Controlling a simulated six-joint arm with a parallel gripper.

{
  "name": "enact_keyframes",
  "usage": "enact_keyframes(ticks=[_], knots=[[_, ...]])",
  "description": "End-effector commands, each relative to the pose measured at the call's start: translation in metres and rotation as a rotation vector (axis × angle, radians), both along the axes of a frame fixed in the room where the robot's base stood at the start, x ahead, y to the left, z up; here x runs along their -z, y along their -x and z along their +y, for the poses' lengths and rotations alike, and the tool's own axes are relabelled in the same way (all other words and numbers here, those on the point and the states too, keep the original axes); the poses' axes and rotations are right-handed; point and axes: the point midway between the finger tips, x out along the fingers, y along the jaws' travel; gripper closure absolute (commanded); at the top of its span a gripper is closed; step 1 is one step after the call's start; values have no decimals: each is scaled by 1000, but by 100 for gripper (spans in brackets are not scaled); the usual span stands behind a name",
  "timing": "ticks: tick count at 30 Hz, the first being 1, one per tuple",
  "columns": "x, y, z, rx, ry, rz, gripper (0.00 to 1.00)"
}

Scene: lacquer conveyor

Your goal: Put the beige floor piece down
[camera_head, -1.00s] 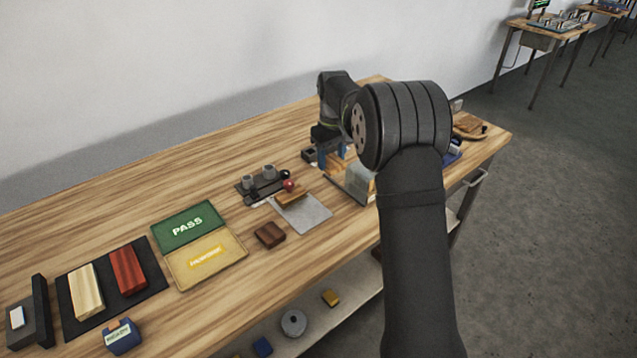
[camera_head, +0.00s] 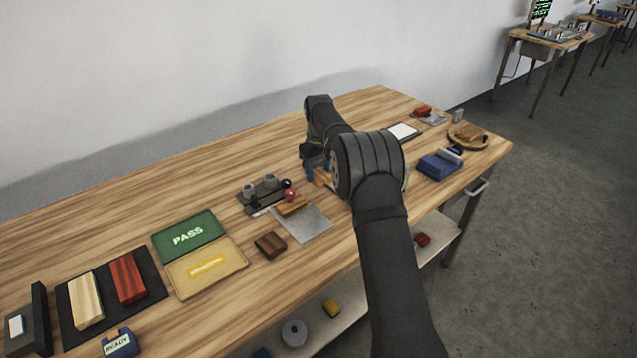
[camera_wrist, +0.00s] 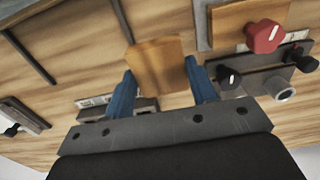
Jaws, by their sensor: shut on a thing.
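The beige floor piece (camera_wrist: 157,66) is a tan wooden block between the blue fingers of my gripper (camera_wrist: 160,84) in the wrist view. My gripper is shut on it, with a finger at each side. In the head view my gripper (camera_head: 318,174) is over the middle of the table, right of the black fixture with grey knobs. A small part of the piece (camera_head: 322,179) shows there; my arm hides much of it. I cannot tell whether the piece touches the table.
A grey plate (camera_head: 308,226) holds a tan block (camera_head: 293,206). A dark brown block (camera_head: 270,244), a PASS mat (camera_head: 187,232) and a yellow mat (camera_head: 215,278) lie further left. A blue tray (camera_head: 438,164) is right.

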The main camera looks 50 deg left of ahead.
Motion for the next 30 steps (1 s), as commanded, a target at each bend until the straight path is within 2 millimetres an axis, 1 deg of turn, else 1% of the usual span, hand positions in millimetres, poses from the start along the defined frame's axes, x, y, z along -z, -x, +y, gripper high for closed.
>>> enact_keyframes(ticks=[6,9,20,21,24,30], knots=[[34,0,-1,0,3,2,71],[44,0,-1,0,1,1,71],[48,0,0,0,1,0,71],[48,0,0,0,0,0,44],[48,0,0,0,0,0,26],[48,0,0,0,0,0,26]])
